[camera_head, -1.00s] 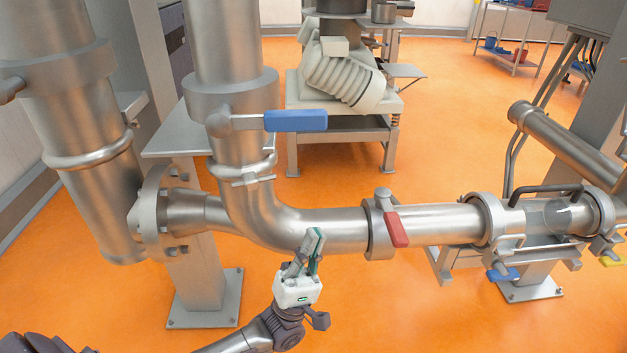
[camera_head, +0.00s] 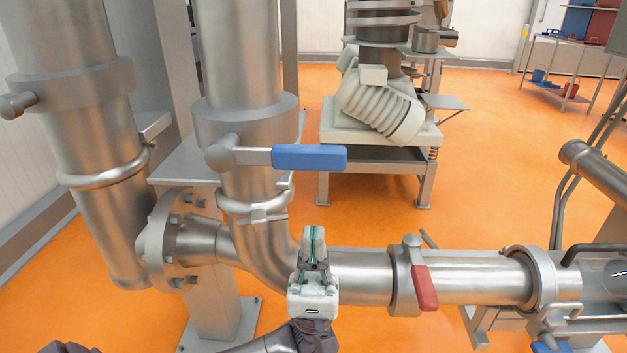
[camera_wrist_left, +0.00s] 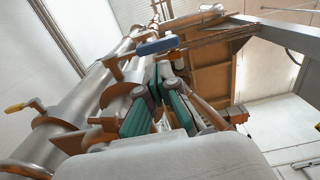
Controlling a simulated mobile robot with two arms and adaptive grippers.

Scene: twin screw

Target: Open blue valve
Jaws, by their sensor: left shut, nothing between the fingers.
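The blue valve handle (camera_head: 309,157) is a long lever on the upright pipe, left of centre in the head view. It points right, level, from a metal hub at its left end. My left gripper (camera_head: 314,232) is below the handle, in front of the pipe bend, pointing up. Its fingers are together with nothing between them, and it is apart from the handle. In the left wrist view the blue handle (camera_wrist_left: 158,46) shows just beyond the fingertips (camera_wrist_left: 158,70). My right gripper is not in view.
A red valve handle (camera_head: 425,288) hangs on the level pipe (camera_head: 470,277) to the right. Another blue handle (camera_head: 550,345) is at the lower right. A thick pipe (camera_head: 100,150) stands at the left. Open orange floor (camera_head: 490,160) lies behind.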

